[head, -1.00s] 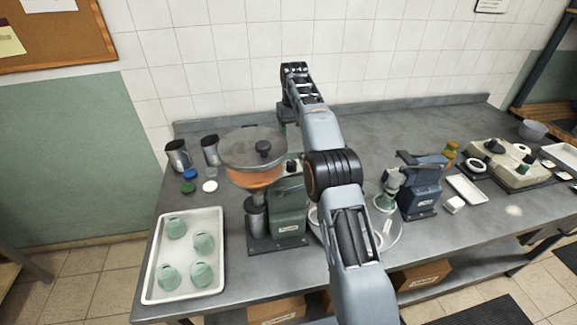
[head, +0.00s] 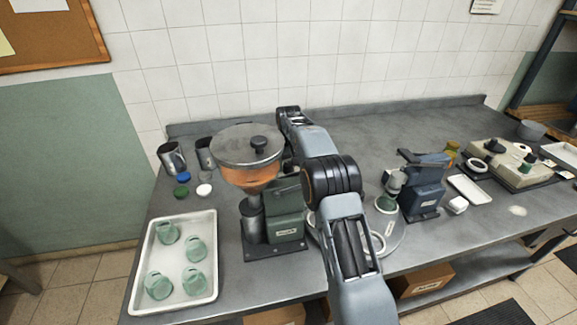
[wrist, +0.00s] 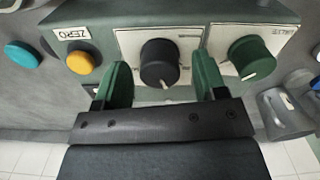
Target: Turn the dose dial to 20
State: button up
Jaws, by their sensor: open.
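In the wrist view a round black dial (wrist: 158,64) sits on a pale plate on a green machine panel. A short light pointer mark shows at its lower edge; its scale is not readable. My gripper (wrist: 161,72) is open, with one green finger on each side of the black dial. I see gaps between the fingers and the dial; it is not held. A green dial (wrist: 250,57) sits to the right on its own plate. In the head view the green dosing machine (head: 286,216) stands under a lidded hopper (head: 248,150); my gripper is hidden there.
A yellow button (wrist: 80,62) and a blue button (wrist: 22,55) lie left of the fingers. A white tray (head: 138,292) of green jars stands at the bench's left. A blue machine (head: 424,186) stands to the right. The bench's back middle is clear.

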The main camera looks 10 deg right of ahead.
jog(key=shift+f, duration=0.4)
jog(key=c, duration=0.9)
jog(key=shift+r+n+p, duration=0.1)
jog(key=shift+n+p, duration=0.2)
jog(key=shift+r+n+p, duration=0.1)
jog(key=shift+n+p, duration=0.55)
jog(key=shift+n, duration=0.35)
jog(key=shift+n+p, duration=0.9)
jog(key=shift+n, duration=1.6)
jog(key=shift+w, duration=0.1)
